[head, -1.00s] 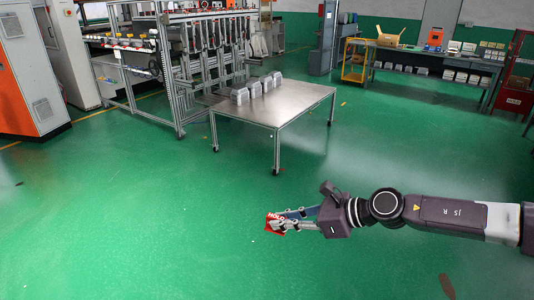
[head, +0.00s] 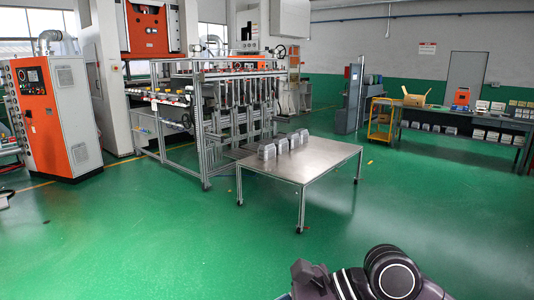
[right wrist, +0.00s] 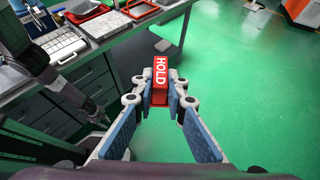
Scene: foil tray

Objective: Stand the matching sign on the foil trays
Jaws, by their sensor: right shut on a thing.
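My right gripper (right wrist: 160,98) is shut on a red sign (right wrist: 160,72) with white letters reading HOLD in the right wrist view. The sign is held between the fingertips, over the green floor. In the head view only part of my right arm shows at the bottom edge; its gripper and the sign are out of that view. Several silver foil trays (head: 283,144) stand in a row at the far left part of a metal table (head: 325,158). The table is well ahead of me.
A metal-framed machine (head: 220,115) stands behind and left of the table, with an orange and white cabinet (head: 50,115) farther left. A workbench (head: 470,137) is at the right. Another bench (right wrist: 75,60) is beside my right gripper. Green floor before the table is clear.

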